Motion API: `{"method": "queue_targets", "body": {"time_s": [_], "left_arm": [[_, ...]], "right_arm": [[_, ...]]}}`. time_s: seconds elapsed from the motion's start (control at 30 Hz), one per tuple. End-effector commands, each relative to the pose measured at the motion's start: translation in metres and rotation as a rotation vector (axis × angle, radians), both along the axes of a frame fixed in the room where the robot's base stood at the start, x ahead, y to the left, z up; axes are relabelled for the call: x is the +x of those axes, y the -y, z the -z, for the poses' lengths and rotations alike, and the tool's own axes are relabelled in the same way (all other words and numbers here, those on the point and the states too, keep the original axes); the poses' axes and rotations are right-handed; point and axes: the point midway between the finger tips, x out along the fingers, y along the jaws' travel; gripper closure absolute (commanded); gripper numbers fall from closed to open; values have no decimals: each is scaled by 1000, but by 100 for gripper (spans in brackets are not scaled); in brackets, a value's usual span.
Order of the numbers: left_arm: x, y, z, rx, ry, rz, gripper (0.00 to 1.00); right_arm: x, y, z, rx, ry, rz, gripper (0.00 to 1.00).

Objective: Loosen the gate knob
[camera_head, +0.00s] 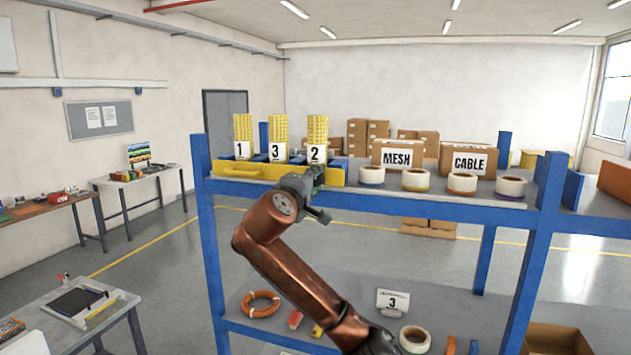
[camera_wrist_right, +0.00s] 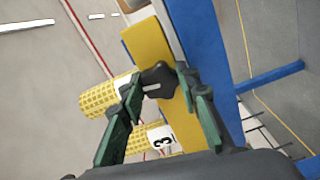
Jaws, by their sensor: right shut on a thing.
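The gate knob (camera_wrist_right: 158,80) is black and lobed, and sits on a yellow gate bar (camera_wrist_right: 146,40) in the right wrist view. My right gripper (camera_wrist_right: 156,84) has its green fingers on either side of the knob, shut on it. In the head view, my right gripper (camera_head: 318,178) is at the front of the upper shelf, by the yellow gate (camera_head: 238,171), below the card marked 2. The knob is hidden behind it there. My left gripper is not in view.
MESH (camera_head: 397,154) and CABLE (camera_head: 469,161) boxes and several tape rolls (camera_head: 415,180) are to the right. A lower shelf holds an orange ring (camera_head: 260,304).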

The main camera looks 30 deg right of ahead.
Motion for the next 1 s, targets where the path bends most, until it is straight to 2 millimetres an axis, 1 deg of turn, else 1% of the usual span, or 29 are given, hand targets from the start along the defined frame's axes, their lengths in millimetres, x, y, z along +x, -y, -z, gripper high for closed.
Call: {"method": "queue_targets", "body": {"time_s": [0.33, 0.9, 0.93, 1.0], "left_arm": [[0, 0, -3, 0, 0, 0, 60], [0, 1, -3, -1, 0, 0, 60], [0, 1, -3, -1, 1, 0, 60], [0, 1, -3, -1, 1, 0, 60]], "right_arm": [[1, -1, 0, -96, -112, -3, 94], [1, -1, 1, -114, -135, -2, 94], [1, -1, 1, -114, -135, -2, 68], [1, -1, 1, -114, -134, -2, 63]]}}
